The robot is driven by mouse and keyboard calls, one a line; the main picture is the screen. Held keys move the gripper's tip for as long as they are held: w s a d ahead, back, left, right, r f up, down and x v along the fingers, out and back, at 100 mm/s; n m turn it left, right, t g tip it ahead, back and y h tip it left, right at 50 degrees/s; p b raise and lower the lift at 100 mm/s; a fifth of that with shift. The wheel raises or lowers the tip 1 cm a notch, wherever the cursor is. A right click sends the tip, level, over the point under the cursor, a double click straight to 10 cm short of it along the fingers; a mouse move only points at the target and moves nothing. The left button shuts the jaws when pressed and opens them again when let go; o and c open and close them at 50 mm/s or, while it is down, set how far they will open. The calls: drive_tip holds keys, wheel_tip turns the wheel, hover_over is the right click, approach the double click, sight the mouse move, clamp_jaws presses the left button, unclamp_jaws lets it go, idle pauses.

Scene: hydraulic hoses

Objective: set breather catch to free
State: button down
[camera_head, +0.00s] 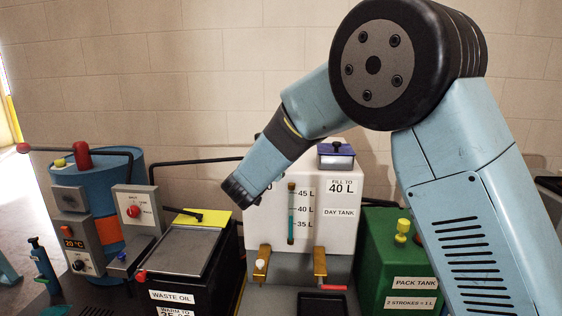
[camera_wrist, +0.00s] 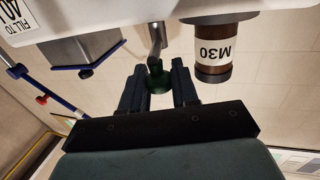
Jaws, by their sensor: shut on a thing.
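In the wrist view my gripper (camera_wrist: 158,72) has its two dark fingers on either side of a dark green knob (camera_wrist: 156,82), and it is shut on this knob. The knob sits on the end of a short grey metal lever (camera_wrist: 155,42) at the white day tank (camera_wrist: 150,10). I take this lever to be the breather catch; no label on it shows. Its markings and set position cannot be read. In the head view my wrist is in front of the day tank (camera_head: 340,222), at its upper left; the fingers and knob are hidden there.
A blue-lidded box (camera_head: 336,150) is on the day tank. The waste oil bin (camera_head: 180,255) and a black rod (camera_head: 190,161) are to the left, the green pack tank (camera_head: 385,245) to the right.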

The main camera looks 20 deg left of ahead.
idle(0.3)
drive_tip(key=c, duration=1)
unclamp_jaws()
drive_tip(key=shift+o, duration=0.2)
drive_tip(key=s, duration=1.3)
drive_tip(key=shift+s+a, duration=0.35)
drive_tip(key=shift+s, duration=0.05)
